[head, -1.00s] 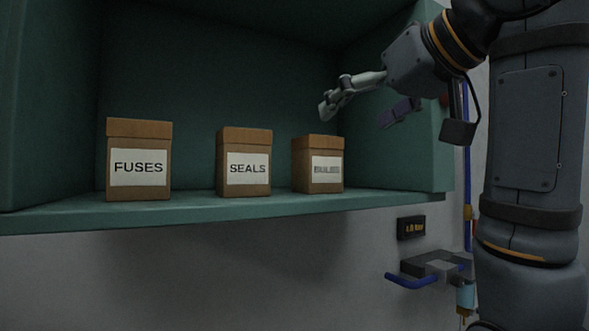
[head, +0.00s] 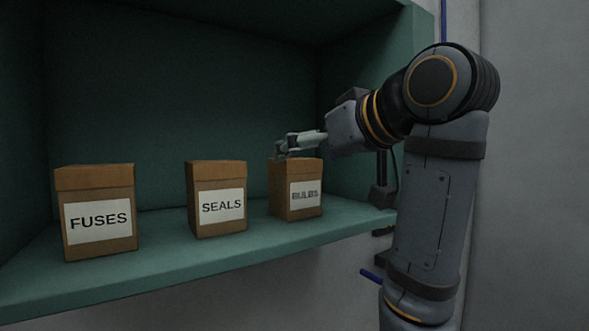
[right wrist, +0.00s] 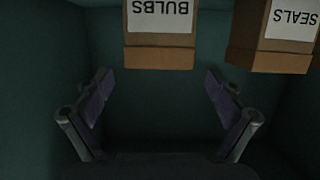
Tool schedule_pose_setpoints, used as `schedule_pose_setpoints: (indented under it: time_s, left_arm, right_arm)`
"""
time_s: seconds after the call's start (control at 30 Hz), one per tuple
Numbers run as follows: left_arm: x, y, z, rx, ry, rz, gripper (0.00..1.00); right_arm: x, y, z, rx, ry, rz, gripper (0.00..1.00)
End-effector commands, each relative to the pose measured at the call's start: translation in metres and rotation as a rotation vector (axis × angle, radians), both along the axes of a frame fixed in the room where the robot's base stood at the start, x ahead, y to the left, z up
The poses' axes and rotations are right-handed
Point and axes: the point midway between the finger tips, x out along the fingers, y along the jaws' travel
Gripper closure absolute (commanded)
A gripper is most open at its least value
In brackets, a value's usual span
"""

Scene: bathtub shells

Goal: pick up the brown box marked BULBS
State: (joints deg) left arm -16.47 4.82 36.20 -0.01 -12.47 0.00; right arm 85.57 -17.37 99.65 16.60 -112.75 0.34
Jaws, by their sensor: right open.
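The brown box marked BULBS (head: 296,205) stands upright at the right end of the green shelf, its white label facing out. My right gripper (head: 284,147) is at the top of this box in the head view, its fingertips near the upper left edge. In the right wrist view the box (right wrist: 160,45) appears upside down at top centre, ahead of the two spread fingers (right wrist: 158,92). The gap between the fingers is empty and the gripper is open. I cannot tell whether a finger touches the box. My left gripper is not in view.
The box marked SEALS (head: 217,220) stands left of BULBS with a gap, and FUSES (head: 97,225) stands farther left. The green shelf (head: 160,270) has side walls and a back. The right side wall (head: 365,130) is close to my right arm.

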Motion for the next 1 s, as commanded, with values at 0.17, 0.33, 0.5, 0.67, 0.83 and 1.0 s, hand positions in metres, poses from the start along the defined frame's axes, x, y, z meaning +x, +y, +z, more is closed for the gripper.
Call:
schedule_pose_setpoints:
  time_s: [0.17,0.33,0.5,0.67,0.83,1.0]
  left_arm:
    - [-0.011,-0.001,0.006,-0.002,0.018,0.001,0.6]
    - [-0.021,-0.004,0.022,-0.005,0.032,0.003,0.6]
    - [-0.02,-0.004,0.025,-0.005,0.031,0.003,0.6]
    - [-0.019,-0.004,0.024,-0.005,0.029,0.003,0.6]
    - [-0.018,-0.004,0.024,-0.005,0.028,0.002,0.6]
    - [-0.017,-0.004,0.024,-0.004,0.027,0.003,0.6]
  right_arm:
    - [0.007,0.005,-0.004,-0.001,0.004,0.003,0.06]
    - [0.029,0.019,-0.018,0.0,0.005,0.002,0.06]
    - [0.039,0.026,-0.024,0.0,0.0,-0.001,0.06]
    - [0.04,0.026,-0.025,0.0,-0.002,-0.001,0.06]
    - [0.039,0.026,-0.025,-0.001,-0.001,-0.001,0.26]
    - [0.039,0.026,-0.025,-0.001,-0.001,-0.001,0.49]
